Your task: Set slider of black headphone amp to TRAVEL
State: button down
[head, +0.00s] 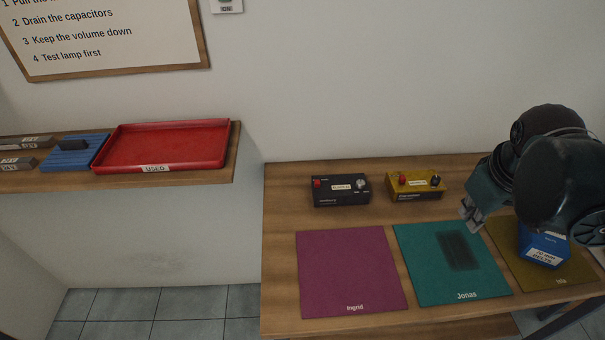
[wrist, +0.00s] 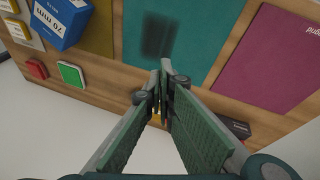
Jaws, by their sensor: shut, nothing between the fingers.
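A black box-shaped device (head: 341,190) stands at the back left of the wooden table, with a red part, a pale label and a silver knob on top. It looks like the headphone amp; its slider and any TRAVEL marking are too small to make out. In the wrist view, a dark box (wrist: 236,128) shows partly behind the right finger. My gripper (head: 472,216) is shut and empty, above the teal mat's back edge and to the right of both devices. The closed fingertips (wrist: 165,75) point over the table in the wrist view.
A yellow device (head: 416,185) stands between the black one and my gripper. Magenta (head: 350,270), teal (head: 425,280) and olive (head: 510,262) mats lie in front. A blue box (head: 543,247) stands on the olive mat. A red tray (head: 160,147) sits on the left shelf.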

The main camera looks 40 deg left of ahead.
jog(key=w+a+r+n+g+p, duration=0.15)
jog(key=a+n+p, duration=0.25)
jog(key=a, duration=0.8)
jog(key=n+h+p, duration=0.2)
jog(key=n+p, duration=0.5)
jog(key=n, duration=0.1)
send_over(317, 184)
jog(key=d, duration=0.2)
jog(key=s+a+f+n+p, duration=0.3)
jog(key=s+a, duration=0.3)
jog(key=a, duration=0.4)
jog(key=shift+s+a+n+h, duration=0.3)
jog(key=shift+s+h, duration=0.05)
jog(key=shift+h, duration=0.05)
jog(key=shift+f+g, duration=0.15)
jog(key=shift+g, duration=0.1)
jog(key=x, duration=1)
jog(key=shift+p, duration=0.4)
jog(key=shift+w+d, duration=0.8)
jog(key=shift+d, duration=0.05)
jog(key=shift+w+d, duration=0.6)
